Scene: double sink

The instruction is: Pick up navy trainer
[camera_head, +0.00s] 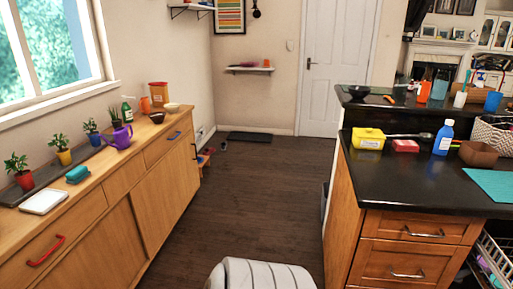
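A small dark blue shape (224,145), perhaps the navy trainer, lies on the floor at the far end of the aisle, just right of a low wooden rack (204,160). It is too small to make out clearly. Reddish and dark items, possibly shoes, sit on the rack, which is partly hidden by the long cabinet. Neither of my grippers is in view.
A long wooden cabinet (150,190) with plants and a purple watering can (119,135) runs along the left. A black-topped counter (430,175) stands on the right. The dark floor (255,205) between them is clear up to a dark mat (250,137) and white door (335,65).

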